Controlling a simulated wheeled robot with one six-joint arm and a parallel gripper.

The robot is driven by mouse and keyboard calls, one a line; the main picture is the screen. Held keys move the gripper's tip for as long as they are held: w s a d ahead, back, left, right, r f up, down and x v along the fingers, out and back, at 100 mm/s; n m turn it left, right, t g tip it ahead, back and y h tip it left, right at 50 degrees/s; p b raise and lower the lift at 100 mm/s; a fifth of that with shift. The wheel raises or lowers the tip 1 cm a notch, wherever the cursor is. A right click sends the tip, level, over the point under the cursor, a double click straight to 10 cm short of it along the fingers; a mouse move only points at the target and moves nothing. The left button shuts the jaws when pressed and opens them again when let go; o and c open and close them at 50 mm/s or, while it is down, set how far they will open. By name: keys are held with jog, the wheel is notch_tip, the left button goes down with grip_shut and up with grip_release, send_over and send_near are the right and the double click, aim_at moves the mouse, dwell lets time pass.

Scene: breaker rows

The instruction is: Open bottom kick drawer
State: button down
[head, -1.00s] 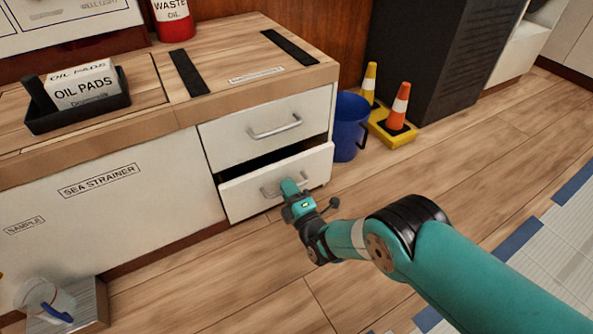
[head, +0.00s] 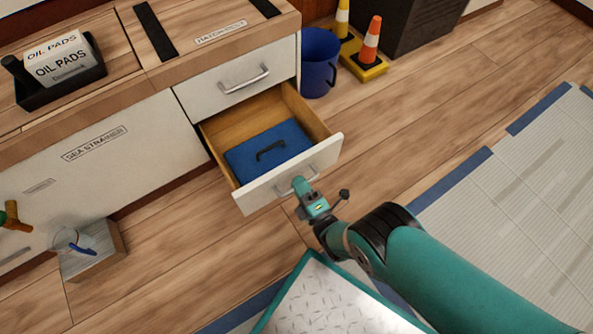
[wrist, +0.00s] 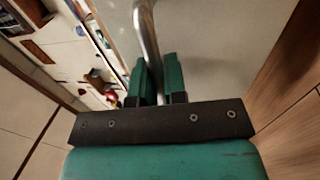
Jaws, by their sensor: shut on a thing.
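The bottom drawer (head: 246,203) has a white front and a wooden box, and stands well out from the cabinet.
A blue bucket (head: 318,65) and striped cones (head: 369,42) on a yellow base stand right of the cabinet. A grey box (head: 97,258) stands on the floor at lower left. The wooden floor (head: 420,110) right of the drawer is clear.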

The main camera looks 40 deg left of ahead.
jog(key=shift+d, duration=0.25)
jog(key=c, duration=1.2)
grip_release()
